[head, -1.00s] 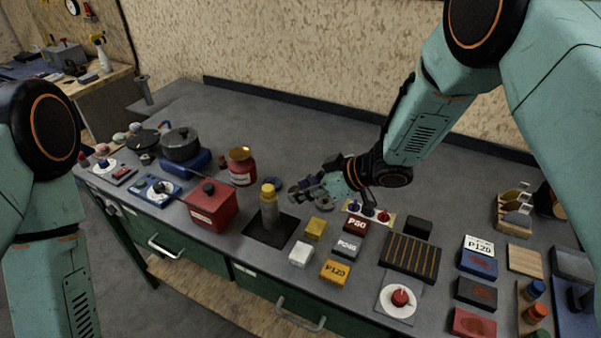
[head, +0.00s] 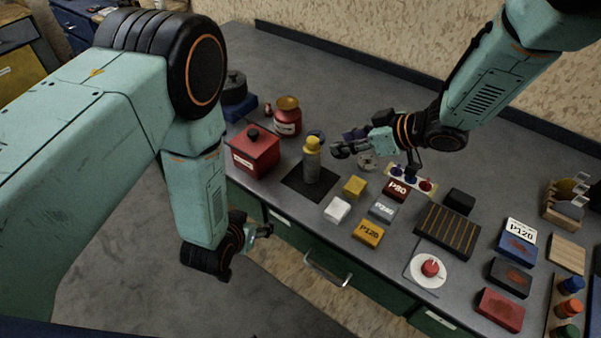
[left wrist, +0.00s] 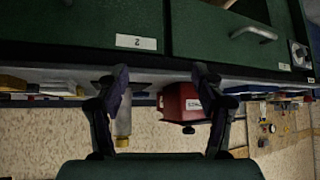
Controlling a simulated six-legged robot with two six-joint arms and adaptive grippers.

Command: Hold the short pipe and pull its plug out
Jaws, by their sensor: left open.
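The short pipe (head: 311,166) is a grey upright cylinder with a yellow plug (head: 312,144) in its top. It stands on a black mat (head: 296,184) near the table's front edge. My right gripper (head: 338,150) is just right of the pipe, at about plug height; its fingers are small here and I cannot tell whether they are open. My left gripper (head: 268,230) is in front of the table, low and left of the pipe. In the left wrist view, which is upside down, its fingers (left wrist: 162,75) are apart and empty, and the pipe (left wrist: 124,122) shows beyond one finger.
A red box (head: 253,152) and a red jar (head: 287,120) stand left of the pipe. Yellow (head: 355,186) and white (head: 337,209) blocks lie to its right. Green drawers with a handle (head: 325,272) are below the table edge.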

